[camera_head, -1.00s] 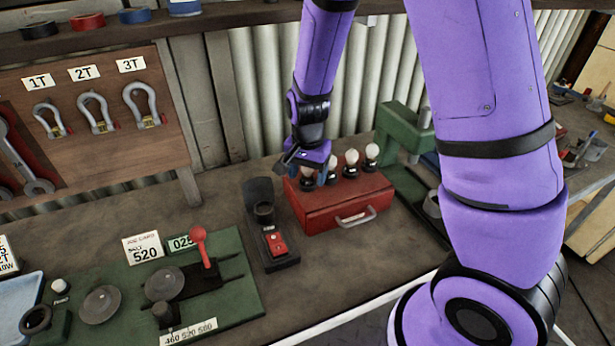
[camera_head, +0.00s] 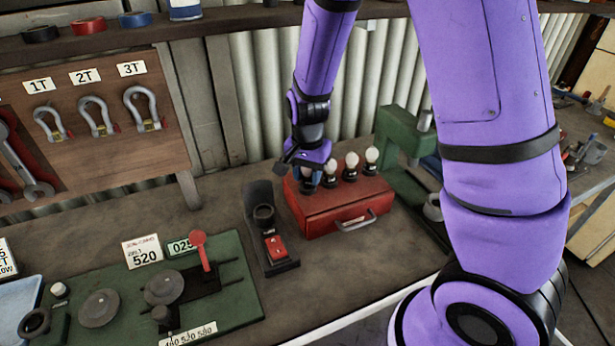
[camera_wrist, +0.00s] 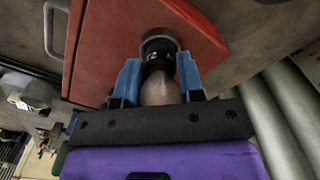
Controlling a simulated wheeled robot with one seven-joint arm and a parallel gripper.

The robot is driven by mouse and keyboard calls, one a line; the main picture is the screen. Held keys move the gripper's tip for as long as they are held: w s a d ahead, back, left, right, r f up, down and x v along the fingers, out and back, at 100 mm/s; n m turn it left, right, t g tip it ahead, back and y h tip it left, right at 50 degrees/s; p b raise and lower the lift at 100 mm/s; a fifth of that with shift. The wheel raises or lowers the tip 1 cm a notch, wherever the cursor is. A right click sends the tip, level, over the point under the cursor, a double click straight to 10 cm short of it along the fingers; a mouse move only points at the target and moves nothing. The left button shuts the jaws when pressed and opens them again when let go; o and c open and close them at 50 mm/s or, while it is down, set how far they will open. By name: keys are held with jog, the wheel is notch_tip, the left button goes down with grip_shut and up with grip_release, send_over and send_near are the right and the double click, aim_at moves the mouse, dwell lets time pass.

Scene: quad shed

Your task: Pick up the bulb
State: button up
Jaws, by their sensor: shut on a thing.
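A red box (camera_head: 335,213) with a grey handle stands on the workbench, with a row of pale bulbs in dark sockets along its top. My gripper (camera_head: 313,180) is at the left end of this row, shut on the leftmost bulb. In the wrist view the blue fingertips (camera_wrist: 158,80) stand on either side of this bulb (camera_wrist: 157,90). Its dark base still sits at the round black socket (camera_wrist: 158,42). In the head view my gripper mostly hides this bulb. Other bulbs (camera_head: 351,160) (camera_head: 371,154) stand upright to the right.
A black stand with a red switch block (camera_head: 275,246) is left of the red box. A green press (camera_head: 400,140) stands close on its right. A green board with a red lever (camera_head: 200,248) lies at the left. Bare bench shows in front of the box.

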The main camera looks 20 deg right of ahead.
jog(key=r, duration=0.2)
jog(key=s+a, duration=0.1)
jog(key=shift+r, duration=0.4)
jog(key=s+a+r, duration=0.1)
jog(key=s+a, duration=0.8)
jog(key=s, duration=0.2)
jog(key=shift+a, duration=0.2)
